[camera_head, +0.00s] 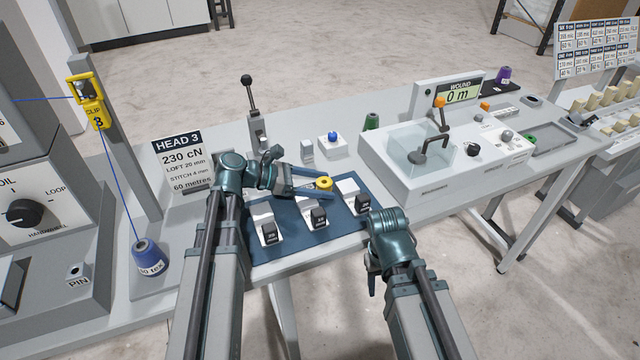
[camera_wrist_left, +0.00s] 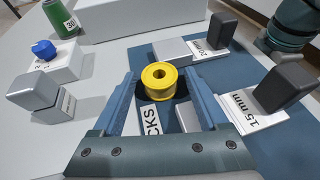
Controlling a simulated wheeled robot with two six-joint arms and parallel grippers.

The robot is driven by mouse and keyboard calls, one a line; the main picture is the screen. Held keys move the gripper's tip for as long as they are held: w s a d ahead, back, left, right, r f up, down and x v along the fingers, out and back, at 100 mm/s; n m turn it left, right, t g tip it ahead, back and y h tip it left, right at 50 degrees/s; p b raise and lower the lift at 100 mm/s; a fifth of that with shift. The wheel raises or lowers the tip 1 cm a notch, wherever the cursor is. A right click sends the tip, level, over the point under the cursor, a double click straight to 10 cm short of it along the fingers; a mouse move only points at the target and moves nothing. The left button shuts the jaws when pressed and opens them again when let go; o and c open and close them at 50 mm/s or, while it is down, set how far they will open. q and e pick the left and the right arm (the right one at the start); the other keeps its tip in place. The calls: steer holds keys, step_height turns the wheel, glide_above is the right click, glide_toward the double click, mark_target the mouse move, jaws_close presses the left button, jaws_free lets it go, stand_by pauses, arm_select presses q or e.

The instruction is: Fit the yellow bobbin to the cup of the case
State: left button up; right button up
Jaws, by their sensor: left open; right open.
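The yellow bobbin (camera_head: 324,183) is a small flanged spool with a hole in its top. In the left wrist view the bobbin (camera_wrist_left: 160,76) stands upright between the fingers of my left gripper (camera_wrist_left: 157,92). These fingers are apart, with gaps on both sides of the bobbin. In the head view my left gripper (camera_head: 315,187) reaches in from the left, low over the blue mat. My right gripper (camera_head: 373,284) is mostly hidden by its own wrist and points down at the table's front edge, with nothing seen in it. I cannot tell which part is the case or its cup.
White blocks with dark grey pieces (camera_head: 319,217) stand on the blue mat (camera_head: 290,250) near the bobbin. Behind are a blue-knobbed block (camera_head: 333,138) and a green spool (camera_head: 372,121). A clear-covered winding unit (camera_head: 420,150) stands right. A blue thread cone (camera_head: 148,257) stands left.

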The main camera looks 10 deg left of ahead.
arm_select(q)
steer(key=shift+a+r, duration=0.15)
steer(key=shift+r, duration=0.15)
steer(key=p+v, duration=0.4)
steer(key=v, duration=0.6)
steer(key=shift+s+a, duration=0.1)
steer(key=shift+a, duration=0.1)
steer(key=shift+s+a+r, duration=0.15)
steer(key=shift+s+a, duration=0.1)
steer(key=shift+a, duration=0.3)
